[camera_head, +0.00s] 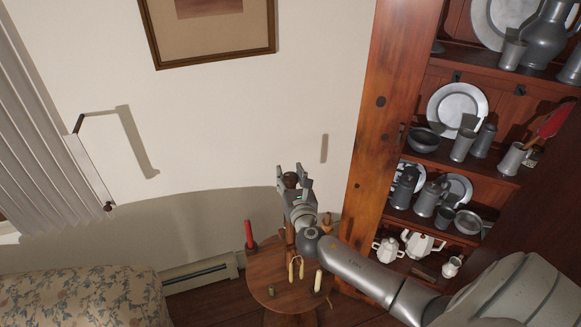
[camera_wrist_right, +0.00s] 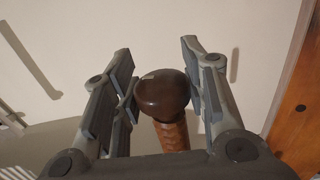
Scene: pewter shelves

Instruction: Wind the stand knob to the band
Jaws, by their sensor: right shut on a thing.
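A dark brown round knob (camera_head: 290,179) sits on top of a ribbed, thread-like wooden post (camera_wrist_right: 172,136). My right gripper (camera_head: 294,178) is at the knob, shut on it; the knob (camera_wrist_right: 163,94) shows between the two fingers in the right wrist view. The post rises from a round wooden stand table (camera_head: 262,277), and my right arm hides part of the post. I cannot make out the band in either view. My left gripper is not in view.
Pewter-filled shelves (camera_head: 376,120) rise close at the right. A floral-covered seat or bed (camera_head: 85,298) is at the lower left.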

